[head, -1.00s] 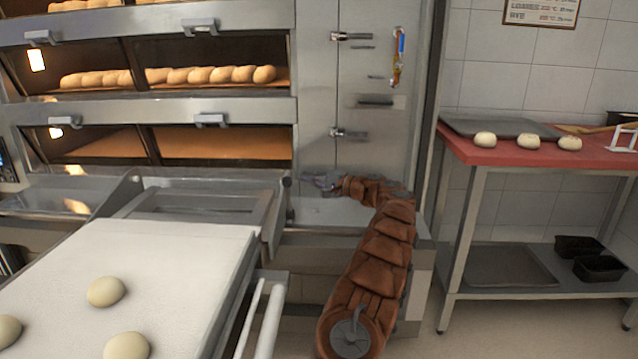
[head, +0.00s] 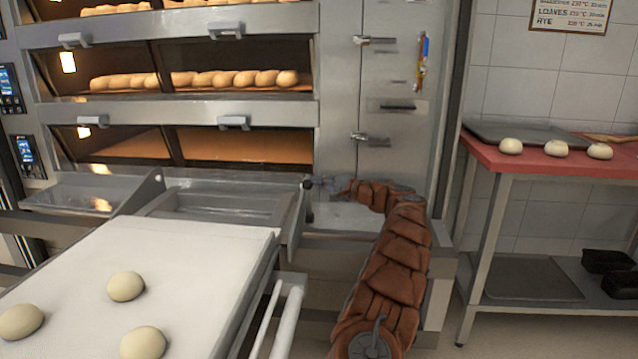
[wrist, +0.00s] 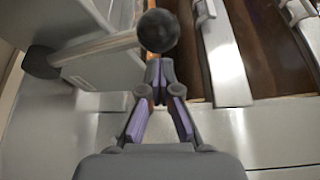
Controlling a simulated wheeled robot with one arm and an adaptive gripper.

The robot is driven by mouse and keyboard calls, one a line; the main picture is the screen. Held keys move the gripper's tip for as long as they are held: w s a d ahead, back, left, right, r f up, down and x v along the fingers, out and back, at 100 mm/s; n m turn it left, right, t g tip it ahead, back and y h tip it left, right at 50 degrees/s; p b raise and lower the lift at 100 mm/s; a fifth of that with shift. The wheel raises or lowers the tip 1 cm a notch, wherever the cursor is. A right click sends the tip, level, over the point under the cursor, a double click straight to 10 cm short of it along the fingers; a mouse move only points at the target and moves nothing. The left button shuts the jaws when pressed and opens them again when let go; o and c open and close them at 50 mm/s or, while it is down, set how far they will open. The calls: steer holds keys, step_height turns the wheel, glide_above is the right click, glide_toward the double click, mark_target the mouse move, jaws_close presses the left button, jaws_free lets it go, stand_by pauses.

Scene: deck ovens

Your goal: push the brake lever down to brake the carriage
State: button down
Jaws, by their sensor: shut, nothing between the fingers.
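The brake lever ends in a round black knob (head: 308,184) at the right side of the carriage (head: 292,225), in front of the ovens. In the wrist view the black knob (wrist: 158,31) stands just beyond my fingertips. My gripper (head: 318,183) is right beside the knob, on its right in the head view. In the wrist view my gripper (wrist: 158,72) has its fingertips together with nothing between them. I cannot tell whether they touch the knob.
The white loading belt (head: 190,255) carries several dough balls. Deck ovens (head: 240,118) with loaves rise behind the carriage. A red-topped table (head: 530,163) with dough pieces stands at the right. There is open floor between my arm and that table.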

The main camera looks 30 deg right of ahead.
steer(key=shift+s+a, duration=0.5)
steer(key=shift+a, duration=0.05)
steer(key=shift+a+b, duration=0.15)
steer(key=shift+b, duration=0.25)
